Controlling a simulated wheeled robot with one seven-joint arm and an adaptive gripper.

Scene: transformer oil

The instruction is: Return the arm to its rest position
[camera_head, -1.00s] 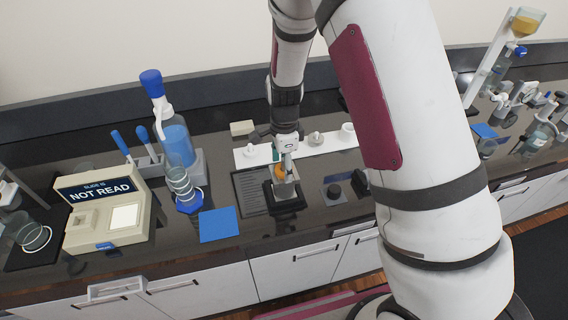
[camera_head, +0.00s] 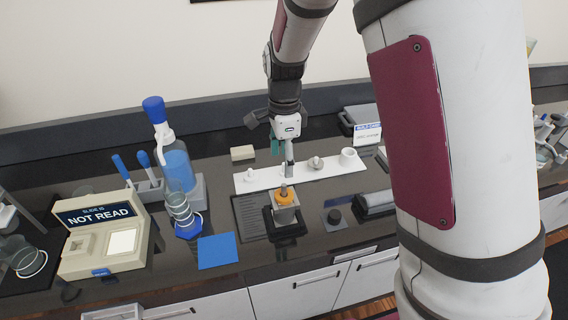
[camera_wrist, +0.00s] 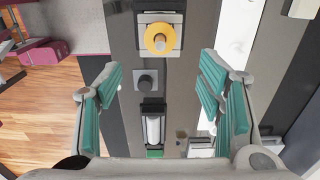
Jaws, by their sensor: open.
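My gripper (camera_wrist: 162,98) is open and empty in the wrist view, its teal finger pads wide apart. In the head view my gripper (camera_head: 283,158) hangs above the bench, over the white strip and behind a small clear vessel with an orange top (camera_head: 286,208). That vessel stands upright on a dark base. In the wrist view the orange top (camera_wrist: 160,38) shows from above, beyond the fingertips and apart from them. My arm's large white link covers the right part of the head view.
On the bench are a white strip (camera_head: 328,168) with small white parts, a "NOT READ" box (camera_head: 104,240), a blue-capped bottle (camera_head: 178,150), a blue square (camera_head: 218,251) and a dark knob (camera_head: 334,217). A grey case (camera_head: 358,117) stands at the back. Wooden floor (camera_wrist: 55,110) lies beside the bench.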

